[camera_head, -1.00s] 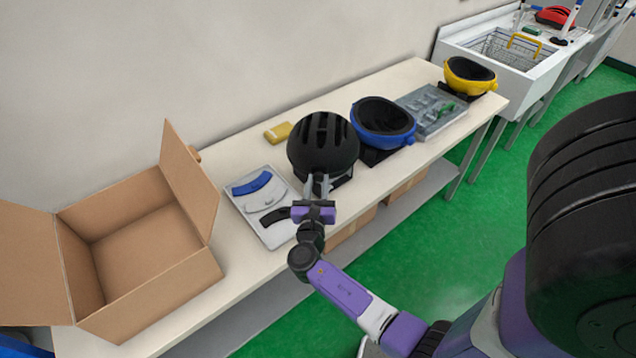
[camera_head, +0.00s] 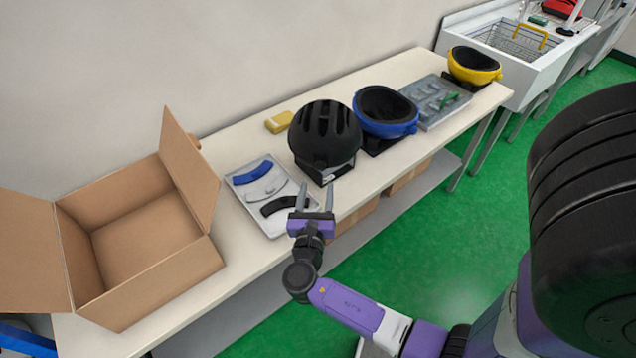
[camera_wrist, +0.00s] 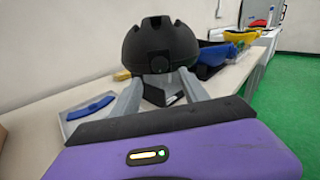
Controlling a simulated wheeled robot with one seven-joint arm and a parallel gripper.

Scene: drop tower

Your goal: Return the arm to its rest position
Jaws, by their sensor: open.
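My gripper (camera_head: 317,202) is open and empty at the front edge of the long table (camera_head: 236,137). Its two grey fingers stand apart and point toward the black helmet (camera_head: 325,130). The helmet rests upright on a black stand, clear of my fingers in the head view. In the wrist view the helmet (camera_wrist: 161,50) sits ahead, between and beyond the fingers (camera_wrist: 158,95). My purple arm reaches in from the lower right.
Left of the helmet is a tray (camera_head: 262,206) with curved pads, then an open cardboard box (camera_head: 140,235). Right of it are a blue helmet (camera_head: 385,127), a grey tray (camera_head: 428,116) and a yellow helmet (camera_head: 474,77). A yellow block (camera_head: 279,122) lies behind. Green floor (camera_head: 480,245) is open in front.

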